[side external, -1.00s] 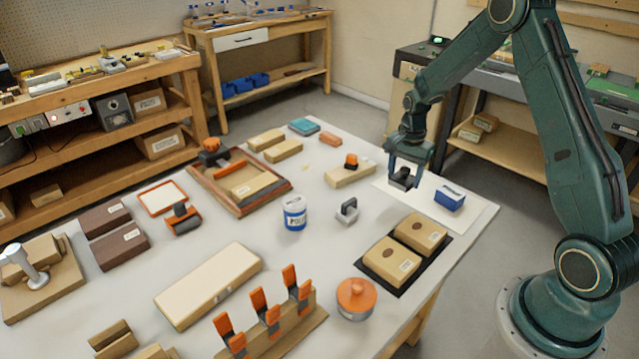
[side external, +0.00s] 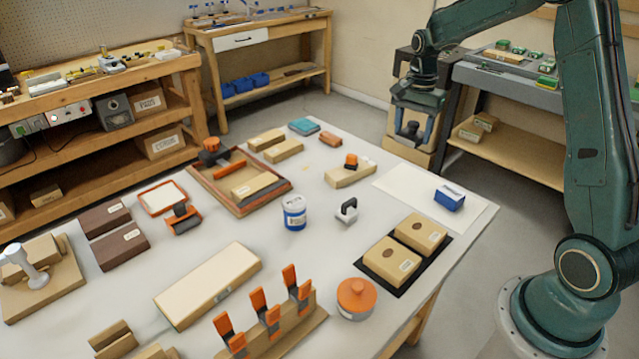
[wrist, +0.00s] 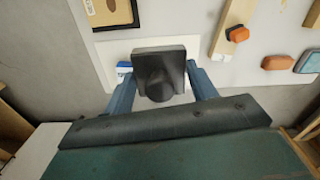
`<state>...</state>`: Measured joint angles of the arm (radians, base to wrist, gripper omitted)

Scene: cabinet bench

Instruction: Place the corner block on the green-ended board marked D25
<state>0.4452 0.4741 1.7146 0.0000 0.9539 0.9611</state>
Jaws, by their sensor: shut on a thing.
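My gripper (side external: 411,140) is raised above the white sheet (side external: 405,187) near the table's far right edge. It is shut on a dark grey block (side external: 411,129). In the wrist view the dark block (wrist: 160,62), with a rounded knob on it, sits between the two blue fingers. I cannot tell for certain that it is the corner block. Several pale wooden boards lie on the table, one (side external: 350,176) carrying an orange and dark piece (side external: 351,160). Another board (side external: 254,187) lies in a wooden frame. I can make out no green ends and no D25 marking.
A blue box (side external: 450,198) stands on the white sheet. Two cardboard boxes (side external: 419,233) sit on a black mat. A white-and-blue jar (side external: 294,212), a grey block with a dark handle (side external: 347,210) and upright orange clamps (side external: 258,302) take up the table. Most of the white sheet is bare.

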